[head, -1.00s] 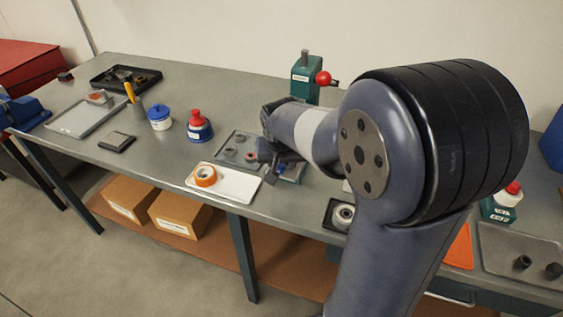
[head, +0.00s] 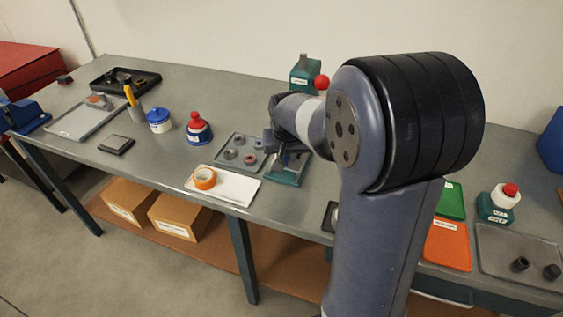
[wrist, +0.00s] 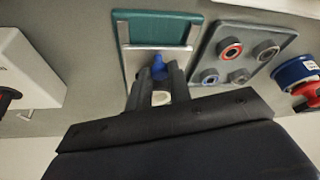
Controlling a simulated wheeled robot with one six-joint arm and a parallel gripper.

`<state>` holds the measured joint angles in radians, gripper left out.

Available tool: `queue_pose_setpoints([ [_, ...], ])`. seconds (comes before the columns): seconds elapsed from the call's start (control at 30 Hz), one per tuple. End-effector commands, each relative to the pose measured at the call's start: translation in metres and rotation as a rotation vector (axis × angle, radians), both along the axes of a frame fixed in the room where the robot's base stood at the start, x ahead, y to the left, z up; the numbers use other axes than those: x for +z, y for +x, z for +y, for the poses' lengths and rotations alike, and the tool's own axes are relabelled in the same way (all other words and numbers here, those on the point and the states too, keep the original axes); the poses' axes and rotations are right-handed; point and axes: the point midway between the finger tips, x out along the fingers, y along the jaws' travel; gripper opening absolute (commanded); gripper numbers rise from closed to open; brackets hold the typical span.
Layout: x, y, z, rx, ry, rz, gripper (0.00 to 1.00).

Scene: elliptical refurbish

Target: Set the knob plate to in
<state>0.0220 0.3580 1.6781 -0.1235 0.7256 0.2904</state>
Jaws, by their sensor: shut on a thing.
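The knob plate is a grey metal plate (wrist: 137,60) lying on a green base (wrist: 143,27) in the wrist view. A blue knob (wrist: 158,68) stands on it. My gripper (wrist: 159,76) is shut on the blue knob, with its dark fingers on either side. Bare green base shows beyond the plate's far edge. In the head view the green base (head: 287,179) is partly seen below my gripper (head: 284,155); the knob is mostly hidden by the gripper there.
A grey tray (wrist: 212,52) with several rings sits close beside the green base. A blue and red bottle (head: 198,130) and a white tray (head: 232,188) with orange tape (head: 204,178) stand nearby. A white box (wrist: 27,75) is on the other side.

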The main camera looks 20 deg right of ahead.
Motion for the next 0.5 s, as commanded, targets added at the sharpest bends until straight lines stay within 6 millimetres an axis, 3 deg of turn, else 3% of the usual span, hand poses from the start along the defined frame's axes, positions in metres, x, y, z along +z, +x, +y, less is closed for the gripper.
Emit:
queue_pose_setpoints([
  [0.2, 0.001, 0.023, -0.016, -0.001, 0.001, -0.002, 0.00],
  [0.5, 0.001, 0.024, -0.017, 0.000, 0.000, -0.003, 0.00],
])
